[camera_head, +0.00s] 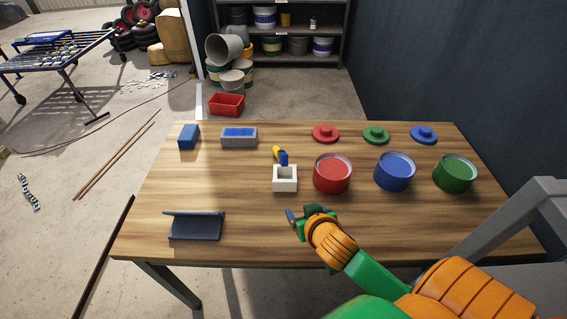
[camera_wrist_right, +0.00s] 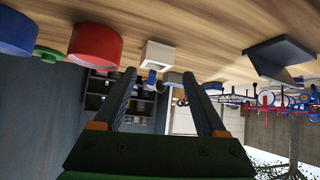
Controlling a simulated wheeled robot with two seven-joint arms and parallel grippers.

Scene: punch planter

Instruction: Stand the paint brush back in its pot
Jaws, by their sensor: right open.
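The paint brush (camera_head: 284,158), with a blue part and a yellow end, shows at the back edge of the white square pot (camera_head: 285,184). I cannot tell whether its lower end is inside the pot or behind it. The pot stands upright mid-table; it also shows upside down in the right wrist view (camera_wrist_right: 158,55), with a blue piece (camera_wrist_right: 152,77) by its rim. My right gripper (camera_head: 303,212) is open and empty, in front of the pot and apart from it. In the wrist view its fingers (camera_wrist_right: 162,103) are spread wide. My left gripper is out of view.
Red (camera_head: 332,175), blue (camera_head: 394,172) and green (camera_head: 455,174) paint cans stand right of the pot, with matching lids behind. A grey tray with blue (camera_head: 239,137), a blue block (camera_head: 188,136) and a dark angled stand (camera_head: 196,226) are left. The table between is clear.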

